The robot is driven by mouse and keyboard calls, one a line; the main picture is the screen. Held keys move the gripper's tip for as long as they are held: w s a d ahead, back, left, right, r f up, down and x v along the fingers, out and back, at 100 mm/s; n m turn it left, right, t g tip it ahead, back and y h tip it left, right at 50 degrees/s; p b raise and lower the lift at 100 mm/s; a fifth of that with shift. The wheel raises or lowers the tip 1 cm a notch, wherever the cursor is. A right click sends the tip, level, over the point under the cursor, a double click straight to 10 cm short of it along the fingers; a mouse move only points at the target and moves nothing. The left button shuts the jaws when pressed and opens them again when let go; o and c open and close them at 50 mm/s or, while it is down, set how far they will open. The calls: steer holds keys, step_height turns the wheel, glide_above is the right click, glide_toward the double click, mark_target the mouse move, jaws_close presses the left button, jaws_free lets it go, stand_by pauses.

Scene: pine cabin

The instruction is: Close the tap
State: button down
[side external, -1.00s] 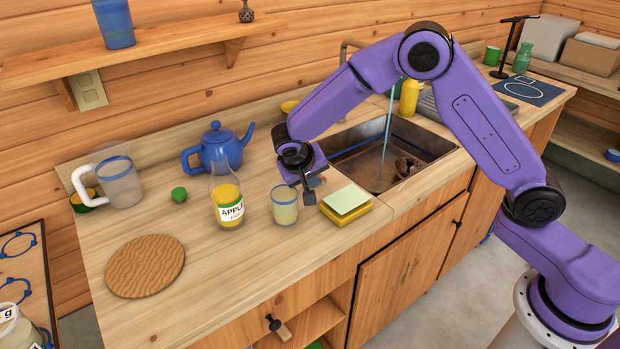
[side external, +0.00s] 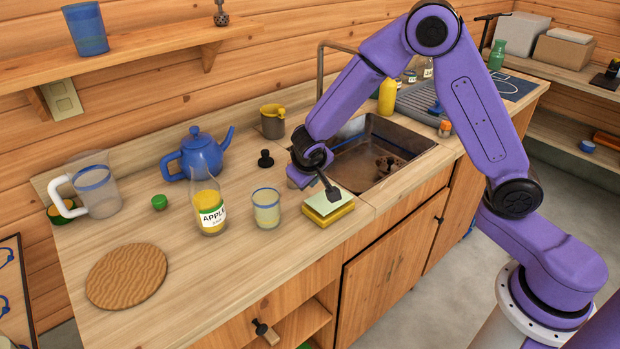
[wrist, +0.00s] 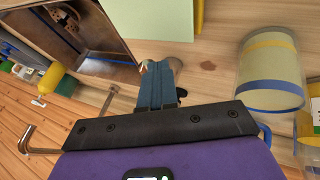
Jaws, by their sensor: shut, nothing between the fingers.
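The tap (side external: 320,72) is a thin metal pipe rising behind the sink and bending over it; my arm hides its spout end. I see no water stream below it. A bent metal pipe (wrist: 38,152), likely the tap, shows in the wrist view. The sink (side external: 418,138) is brown and stained inside. A black knob-topped piece (side external: 265,159) stands left of the sink; I cannot tell whether it is the tap's handle. My gripper (side external: 334,194) is shut and empty, pointing down at the notepad, contact unclear. Its fingers (wrist: 160,72) are together in the wrist view.
A green-yellow notepad (side external: 328,206) lies in front of the sink. A glass (side external: 266,210), a juice bottle (side external: 209,207) and a blue teapot (side external: 197,153) stand left. A yellow bottle (side external: 387,97) stands behind the sink.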

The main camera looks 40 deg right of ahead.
steer(key=v, duration=0.9)
steer(key=s+d+n+g+y, duration=0.1)
steer(key=s+n, duration=0.3)
steer(key=s, duration=0.6)
steer(key=s+d+r+n+g+y, duration=0.1)
steer(key=s+d+n+g+y, duration=0.1)
steer(key=s, duration=0.8)
steer(key=s+d+r+n+g+y, duration=0.1)
steer(key=s+d+n+y, duration=0.1)
steer(key=s+n, duration=0.4)
steer(key=s+d, duration=0.1)
steer(key=s, duration=0.3)
steer(key=shift+s+g, duration=0.3)
steer(key=shift+s, duration=0.05)
steer(key=shift+d, duration=0.15)
